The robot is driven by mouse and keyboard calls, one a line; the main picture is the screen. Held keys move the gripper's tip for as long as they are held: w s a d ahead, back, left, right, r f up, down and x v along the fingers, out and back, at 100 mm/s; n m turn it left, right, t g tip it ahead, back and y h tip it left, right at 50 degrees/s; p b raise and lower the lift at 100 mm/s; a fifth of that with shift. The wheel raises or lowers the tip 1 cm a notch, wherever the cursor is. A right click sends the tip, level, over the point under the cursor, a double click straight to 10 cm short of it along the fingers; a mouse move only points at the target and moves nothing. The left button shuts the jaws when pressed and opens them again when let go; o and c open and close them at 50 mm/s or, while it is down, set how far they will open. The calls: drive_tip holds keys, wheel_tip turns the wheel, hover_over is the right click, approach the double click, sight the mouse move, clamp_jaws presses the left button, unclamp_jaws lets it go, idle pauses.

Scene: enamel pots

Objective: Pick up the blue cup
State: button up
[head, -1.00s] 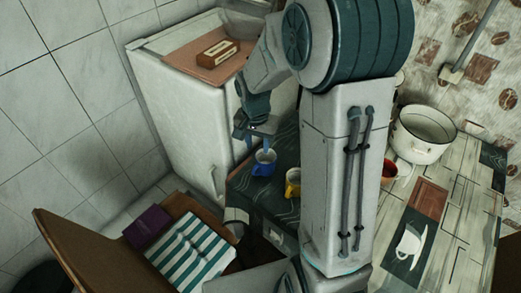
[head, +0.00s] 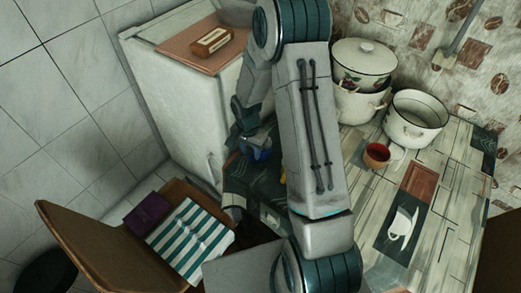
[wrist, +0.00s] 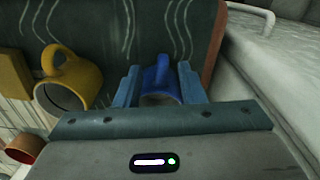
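My gripper (head: 250,143) is open, one finger on each side of the cup. Whether the fingers touch the cup I cannot tell.
A reddish cup (head: 376,156), an open white pot (head: 415,120) and a lidded pot (head: 362,68) stand right. A white fridge (head: 178,100) borders the counter.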

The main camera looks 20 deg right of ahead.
sight(250, 156)
drive_tip(key=shift+a+f+p, duration=0.15)
drive_tip(key=shift+f+p, duration=0.7)
drive_tip(key=shift+f, duration=1.8)
clamp_jaws()
